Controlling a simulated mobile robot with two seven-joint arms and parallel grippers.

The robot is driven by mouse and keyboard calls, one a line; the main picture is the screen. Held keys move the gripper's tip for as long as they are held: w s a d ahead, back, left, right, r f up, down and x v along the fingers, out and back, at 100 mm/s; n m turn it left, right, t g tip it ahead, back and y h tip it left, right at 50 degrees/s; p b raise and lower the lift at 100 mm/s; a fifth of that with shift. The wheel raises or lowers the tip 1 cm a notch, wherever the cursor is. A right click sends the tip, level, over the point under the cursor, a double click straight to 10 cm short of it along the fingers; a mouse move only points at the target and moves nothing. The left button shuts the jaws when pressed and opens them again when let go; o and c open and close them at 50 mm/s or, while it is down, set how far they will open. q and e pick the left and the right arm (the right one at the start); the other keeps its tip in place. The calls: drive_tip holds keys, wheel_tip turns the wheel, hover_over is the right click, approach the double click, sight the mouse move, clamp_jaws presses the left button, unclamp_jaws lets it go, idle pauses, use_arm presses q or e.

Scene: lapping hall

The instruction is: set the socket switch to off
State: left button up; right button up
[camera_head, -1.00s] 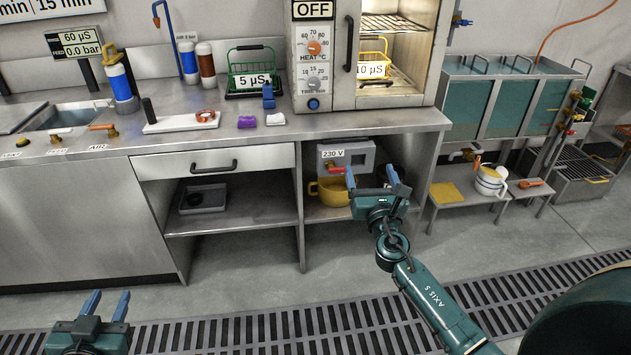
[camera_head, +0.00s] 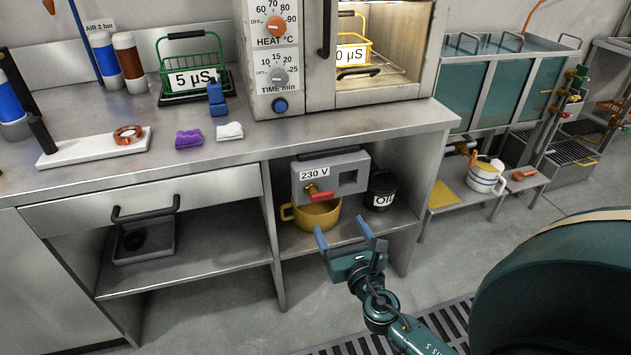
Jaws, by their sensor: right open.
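The socket box (camera_head: 331,177) is a grey unit labelled 230 V, mounted under the bench top at the open shelf bay. Its switch is a red lever (camera_head: 322,196) on a brass pivot at the lower left of its front, pointing right. A dark socket recess is to the right of it. My right gripper (camera_head: 343,233) is open and empty, below and in front of the box, apart from it, with blue fingertips pointing up. My left gripper is out of the picture.
A yellow pot (camera_head: 313,215) stands right below the switch, and a black oil jar (camera_head: 381,191) beside it on the shelf (camera_head: 345,235). The bench top (camera_head: 300,132) overhangs the box. An oven (camera_head: 335,60) stands above. A closed drawer (camera_head: 150,203) is at left.

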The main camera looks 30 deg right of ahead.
sight(323, 195)
drive_tip(key=x, duration=1.3)
drive_tip(key=shift+a+r, duration=0.1)
drive_tip(key=c, duration=1)
